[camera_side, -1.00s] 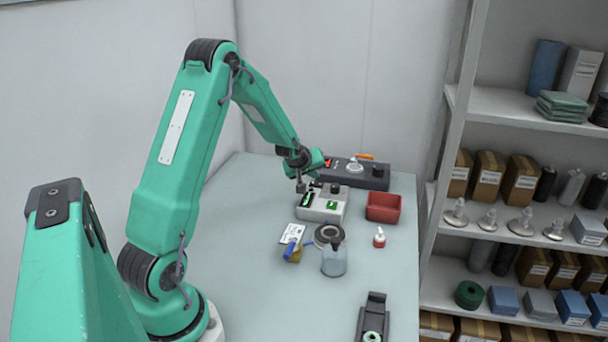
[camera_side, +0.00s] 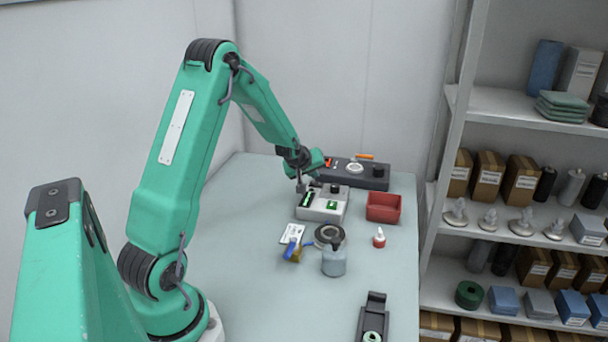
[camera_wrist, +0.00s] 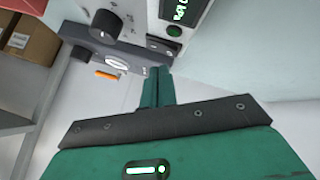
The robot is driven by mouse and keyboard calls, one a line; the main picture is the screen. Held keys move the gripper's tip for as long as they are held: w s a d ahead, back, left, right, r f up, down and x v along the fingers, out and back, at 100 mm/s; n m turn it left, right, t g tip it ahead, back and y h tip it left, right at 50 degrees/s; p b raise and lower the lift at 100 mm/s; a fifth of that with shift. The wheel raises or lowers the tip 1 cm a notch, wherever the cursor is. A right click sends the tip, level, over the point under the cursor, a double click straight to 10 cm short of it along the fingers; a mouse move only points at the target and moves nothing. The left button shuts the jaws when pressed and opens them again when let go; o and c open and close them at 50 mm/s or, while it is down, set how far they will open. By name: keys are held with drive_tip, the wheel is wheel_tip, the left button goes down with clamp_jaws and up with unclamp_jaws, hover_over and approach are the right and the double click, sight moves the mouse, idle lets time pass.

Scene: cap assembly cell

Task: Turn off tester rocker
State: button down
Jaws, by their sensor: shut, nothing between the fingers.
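The tester looks like a pale grey box (camera_side: 322,206) with a dark strip, a green patch and a black knob on top, on the table in the side view. In the wrist view its panel (camera_wrist: 197,12) shows a lit green display and a round green button. A small dark part (camera_wrist: 165,46), possibly the rocker, sits at the panel's end; its on or off position cannot be told. My gripper (camera_side: 300,188) is shut and empty, pointing down at the tester's back left edge. Its fingertips (camera_wrist: 158,72) appear close to the dark part; contact cannot be told.
A dark console (camera_side: 372,177) stands behind the tester. A red bin (camera_side: 384,208) is on its right. A loaded shelf (camera_side: 518,105) is at right. The front left tabletop is clear.

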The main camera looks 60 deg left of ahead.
drive_tip(key=shift+a+f, duration=0.1)
drive_tip(key=shift+f, duration=0.6)
idle(1.0)
drive_tip(key=shift+r, duration=0.2)
drive_tip(key=shift+r, duration=0.5)
drive_tip(key=shift+r, duration=0.1)
idle(0.3)
drive_tip(key=shift+w+d+r, duration=0.1)
drive_tip(key=shift+d+r, duration=0.05)
drive_tip(key=shift+r, duration=1)
drive_tip(key=shift+w+d+r, duration=0.1)
drive_tip(key=shift+r, duration=1.15)
